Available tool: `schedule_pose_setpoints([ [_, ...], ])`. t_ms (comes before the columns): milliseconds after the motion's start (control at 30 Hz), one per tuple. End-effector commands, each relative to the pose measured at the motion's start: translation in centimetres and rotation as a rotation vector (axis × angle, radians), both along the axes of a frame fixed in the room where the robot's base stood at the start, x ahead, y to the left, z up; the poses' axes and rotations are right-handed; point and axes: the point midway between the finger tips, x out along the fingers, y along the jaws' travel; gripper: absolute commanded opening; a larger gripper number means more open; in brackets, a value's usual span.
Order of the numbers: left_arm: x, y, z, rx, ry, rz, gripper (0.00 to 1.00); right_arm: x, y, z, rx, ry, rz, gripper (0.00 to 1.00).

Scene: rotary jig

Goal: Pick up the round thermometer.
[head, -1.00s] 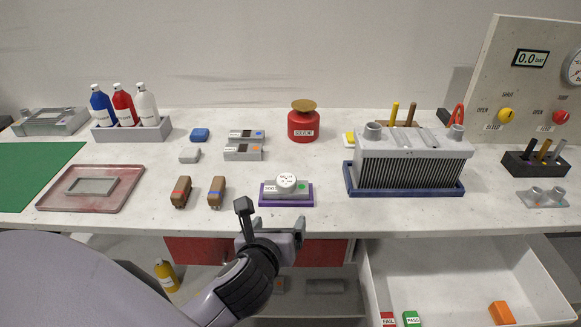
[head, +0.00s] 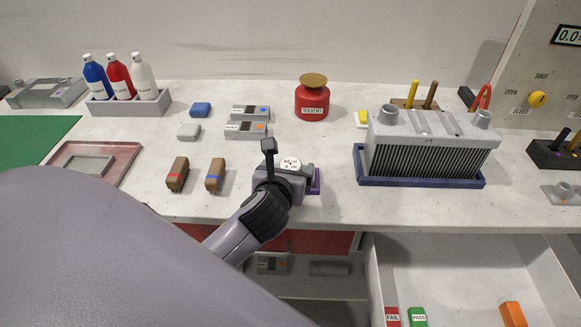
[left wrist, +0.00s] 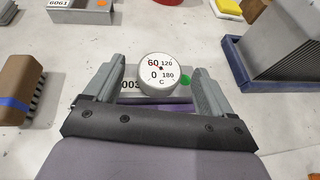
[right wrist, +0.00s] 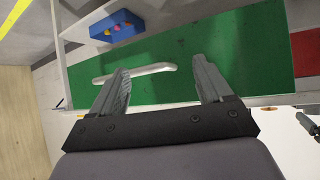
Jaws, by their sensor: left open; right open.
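The round thermometer (left wrist: 158,74) has a white dial marked 0, 60, 120, 180 and C. It sits on a grey block with a green dot, on a purple base (left wrist: 180,106). In the head view the thermometer (head: 290,163) shows just behind my left gripper, which hides most of the block. My left gripper (left wrist: 159,80) is open, with one finger on each side of the dial; I cannot tell whether the fingers touch it. In the head view my left gripper (head: 285,172) is at the bench's front. My right gripper (right wrist: 163,85) is open and empty, away from the bench objects.
Two brown blocks (head: 215,175) stand left of my left gripper. A finned grey unit (head: 425,145) in a blue tray is to the right. A red solvent can (head: 312,102) stands behind. An open drawer (head: 455,270) juts out below the bench.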

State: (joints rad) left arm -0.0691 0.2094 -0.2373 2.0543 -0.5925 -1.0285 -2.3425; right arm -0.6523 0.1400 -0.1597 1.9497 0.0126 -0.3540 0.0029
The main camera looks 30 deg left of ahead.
Motion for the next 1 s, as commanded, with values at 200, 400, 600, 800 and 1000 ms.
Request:
schedule_pose_setpoints([
  [200,0.98,0.42,-0.45,-0.001,0.001,0.000,0.84,0.00,-0.03,-0.09,-0.001,0.000,-0.001,0.79],
  [400,0.95,0.40,-0.44,-0.002,0.000,-0.001,0.74,0.02,-0.05,-0.08,-0.001,0.000,0.000,0.79],
  [600,0.94,0.39,-0.43,-0.002,0.000,-0.001,0.22,0.06,-0.05,-0.06,-0.001,-0.001,0.000,0.79],
  [800,0.94,0.39,-0.38,-0.001,0.000,-0.001,0.22,0.11,-0.05,-0.04,-0.001,-0.002,0.000,0.79],
  [1000,0.98,0.39,0.51,0.000,-0.003,-0.001,0.21,0.12,-0.05,0.22,-0.001,-0.002,0.000,0.79],
])
